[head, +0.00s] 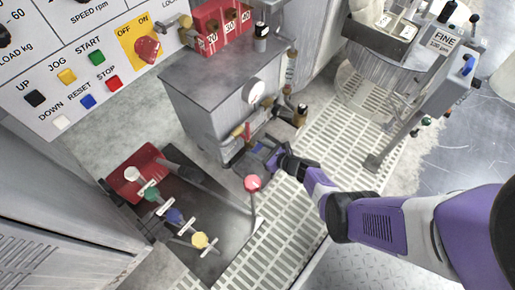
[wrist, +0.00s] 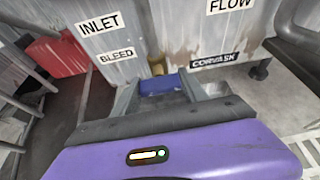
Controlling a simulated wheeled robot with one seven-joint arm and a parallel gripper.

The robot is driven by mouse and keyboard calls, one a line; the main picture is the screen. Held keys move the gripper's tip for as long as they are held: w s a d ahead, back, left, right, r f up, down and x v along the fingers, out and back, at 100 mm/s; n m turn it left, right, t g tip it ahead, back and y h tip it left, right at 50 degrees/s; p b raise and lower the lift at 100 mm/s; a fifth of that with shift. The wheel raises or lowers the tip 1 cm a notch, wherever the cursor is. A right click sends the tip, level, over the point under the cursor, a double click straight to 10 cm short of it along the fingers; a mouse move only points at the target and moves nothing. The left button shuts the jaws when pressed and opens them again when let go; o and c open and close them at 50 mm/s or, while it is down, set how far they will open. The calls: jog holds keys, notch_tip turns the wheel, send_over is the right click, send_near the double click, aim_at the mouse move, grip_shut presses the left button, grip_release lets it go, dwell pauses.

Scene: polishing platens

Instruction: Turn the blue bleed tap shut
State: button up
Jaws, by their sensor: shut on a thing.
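The blue bleed tap (wrist: 162,86) shows in the wrist view as a blue handle on a brass fitting (wrist: 157,66), low on a grey cabinet front and just right of the BLEED label (wrist: 116,56). My gripper (wrist: 160,92) has one grey finger on each side of the blue handle and is shut on it. In the head view my gripper (head: 262,153) reaches in from the right to the foot of the grey cabinet (head: 208,100). The tap is mostly hidden there by the gripper. The near part of the handle is hidden by the gripper body in the wrist view.
A red-knobbed lever (head: 253,183) stands left of my forearm. More levers with white, green, blue and yellow knobs (head: 199,240) stand at lower left. Slatted floor (head: 265,250) lies in front.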

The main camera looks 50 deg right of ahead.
aim_at(260, 149)
dwell(0.4)
jog(key=o, duration=1.4)
jog(key=p+v, duration=0.4)
jog(key=v, duration=0.2)
jog(key=shift+s+d+r, duration=0.1)
jog(key=shift+s+r, duration=0.1)
jog(key=shift+s, duration=0.05)
jog(key=shift+s+r, duration=0.1)
jog(key=shift+s, duration=0.55)
